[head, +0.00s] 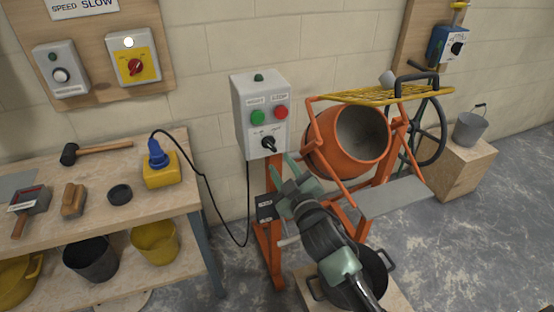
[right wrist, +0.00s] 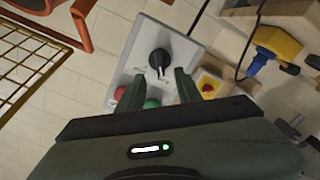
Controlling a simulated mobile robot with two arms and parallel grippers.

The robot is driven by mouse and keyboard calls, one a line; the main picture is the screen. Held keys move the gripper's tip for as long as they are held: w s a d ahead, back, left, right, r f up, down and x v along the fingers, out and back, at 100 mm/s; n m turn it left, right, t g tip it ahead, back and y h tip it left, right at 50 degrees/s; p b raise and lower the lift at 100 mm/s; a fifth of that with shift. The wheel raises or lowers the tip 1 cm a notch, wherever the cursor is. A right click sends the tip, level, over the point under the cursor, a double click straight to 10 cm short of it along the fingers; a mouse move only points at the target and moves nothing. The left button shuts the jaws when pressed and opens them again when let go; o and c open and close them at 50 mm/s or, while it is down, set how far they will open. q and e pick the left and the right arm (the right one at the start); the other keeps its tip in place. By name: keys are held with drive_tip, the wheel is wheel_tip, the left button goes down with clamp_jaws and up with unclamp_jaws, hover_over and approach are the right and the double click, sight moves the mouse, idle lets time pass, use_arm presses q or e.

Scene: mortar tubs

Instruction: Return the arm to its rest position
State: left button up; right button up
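My right gripper (head: 281,166) is in front of the lower part of the grey control box (head: 252,98) in the head view. In the right wrist view its two fingers (right wrist: 157,84) are apart, with nothing between them. The box's black rotary knob (head: 268,143) lies beyond the fingertips and also shows in the right wrist view (right wrist: 159,60); the fingers look apart from it. A green button (head: 257,117) and a red button (head: 281,112) sit above the knob. My left gripper is in neither view.
The orange mixer (head: 348,135) with its yellow grid (head: 380,94) stands right of the box. A black tub (head: 372,280) is below my right arm. A workbench (head: 110,215) with tools and a yellow-blue plug unit (head: 160,168) stands at left. A cable hangs between bench and box.

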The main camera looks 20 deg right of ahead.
drive_tip(key=shift+s, duration=0.4)
drive_tip(key=s+f+m+g, duration=0.1)
drive_tip(key=s+f+g, duration=0.15)
drive_tip(key=f, duration=0.95)
drive_tip(key=s+f+g, duration=0.2)
drive_tip(key=f+g, duration=0.1)
drive_tip(key=f, duration=0.9)
drive_tip(key=s+d+f+m+g, duration=0.1)
drive_tip(key=s+f+g, duration=0.1)
drive_tip(key=s+f, duration=0.45)
drive_tip(key=s+f+g, duration=0.1)
drive_tip(key=s+f, duration=0.3)
drive_tip(key=f, duration=0.6)
drive_tip(key=s+f+m+g, duration=0.1)
drive_tip(key=s+f, duration=0.5)
drive_tip(key=s, duration=0.6)
drive_tip(key=s+d+f+m+g, duration=0.1)
drive_tip(key=s+f+g, duration=0.3)
drive_tip(key=s+f, duration=0.3)
drive_tip(key=s+d+f+m+g, duration=0.1)
drive_tip(key=s+f+g, duration=0.2)
drive_tip(key=s, duration=1.5)
wheel_tip(320, 180, down, 3)
drive_tip(key=shift+d+f+h, duration=0.2)
drive_tip(key=shift+h, duration=0.1)
